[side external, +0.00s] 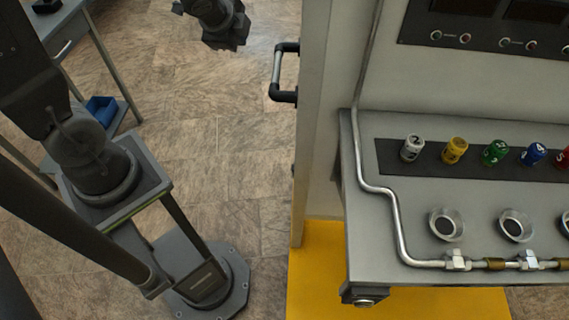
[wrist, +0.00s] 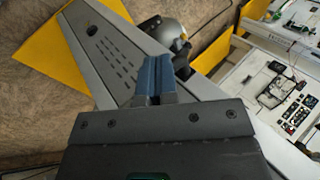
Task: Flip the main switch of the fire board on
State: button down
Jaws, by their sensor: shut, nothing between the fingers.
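My gripper (wrist: 153,75) shows in the wrist view, with its two blue fingers side by side, shut and empty. In that view the fingertips overlap a grey slotted panel (wrist: 118,55); I cannot tell whether they touch it. White boards with wires and small dark parts (wrist: 277,95) lie to the right of my gripper, apart from it. I cannot tell which of them, if any, is the fire board. I cannot make out its main switch in either view.
In the side view a grey bench (side external: 375,232) bears several coloured, numbered knobs or caps (side external: 495,152) and a bent metal pipe (side external: 395,215). A dark instrument panel (side external: 490,35) is above. A black handle (side external: 284,75) juts from the cabinet's left edge. Open floor (side external: 215,130) lies left.

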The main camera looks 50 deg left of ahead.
jog(key=w+f+m+g+h, duration=0.15)
jog(key=f+m, duration=0.45)
jog(key=f, duration=0.6)
jog(key=w+f+m+h, duration=0.3)
jog(key=f+m, duration=0.3)
jog(key=f, duration=0.7)
jog(key=s+d+f+m+g+h, duration=0.1)
jog(key=s+d+f+m+h, duration=0.1)
jog(key=f, duration=0.7)
jog(key=s+d+m, duration=0.1)
jog(key=s, duration=0.1)
jog(key=shift+s+d+f+m, duration=0.2)
jog(key=shift+s+f+m, duration=0.1)
jog(key=shift+s+m, duration=0.1)
jog(key=shift+g+h, duration=0.25)
jog(key=w+d+f, duration=0.5)
jog(key=w+f, duration=0.1)
jog(key=f, duration=0.2)
jog(key=shift+d+f, duration=0.25)
jog(key=shift+d, duration=0.1)
